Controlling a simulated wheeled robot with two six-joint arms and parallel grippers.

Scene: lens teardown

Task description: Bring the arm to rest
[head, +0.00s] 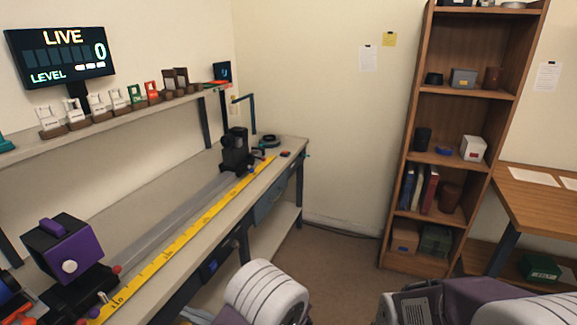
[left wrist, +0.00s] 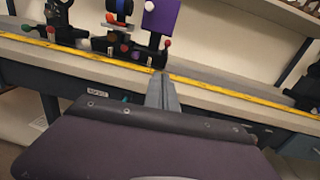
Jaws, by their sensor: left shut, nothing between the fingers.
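My left gripper (left wrist: 162,92) shows in the left wrist view, with its two grey fingers together and nothing between them. Its tips lie in front of the bench edge and the yellow ruler strip, and I cannot tell the gap to them. In the head view only white and dark links of my left arm show at the bottom middle. Parts of my right arm show at the bottom right; its gripper is not in view.
The bench carries a long rail with a yellow ruler (head: 184,237), a purple block on a mount (head: 66,250) and a black mount (head: 236,152). A shelf with several small parts runs above it. A bookcase (head: 397,190) stands right. Floor (head: 335,262) between is clear.

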